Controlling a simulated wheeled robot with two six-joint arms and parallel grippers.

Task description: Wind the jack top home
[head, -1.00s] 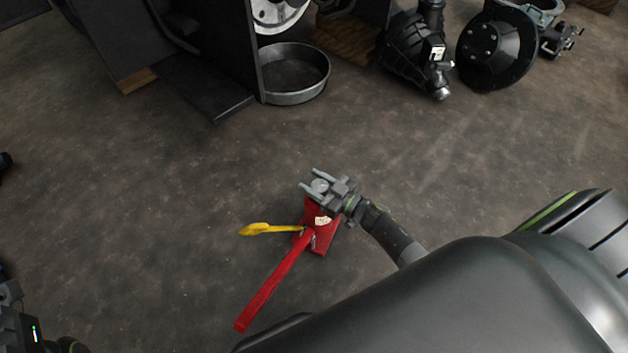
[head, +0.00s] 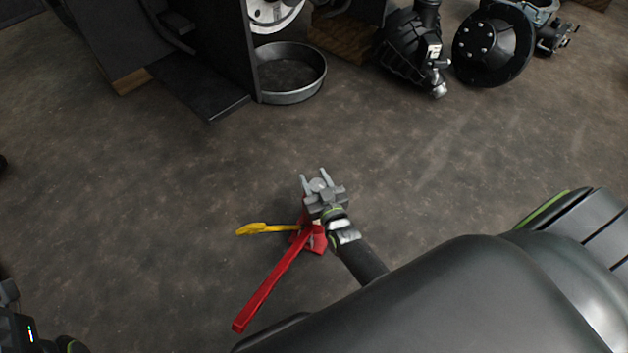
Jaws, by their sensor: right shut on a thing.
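A red jack (head: 318,243) stands on the floor in the lower middle of the head view, with a long red handle (head: 270,285) slanting down to the left. The jack's round grey top (head: 318,185) shows between the fingers of my right gripper (head: 316,180). My right gripper is over the jack from above, shut on the jack top, its fingers pointing away from me. It hides much of the jack's body. Part of my left arm shows at the lower left edge, but its gripper fingers are not in view.
A yellow-handled piece (head: 262,229) reaches left from the jack. A round metal pan (head: 290,92) sits by the dark forklift frame (head: 200,85) at the back. Black machine parts (head: 412,52) and (head: 492,48) a black housing stand at the back right. The floor around the jack is clear.

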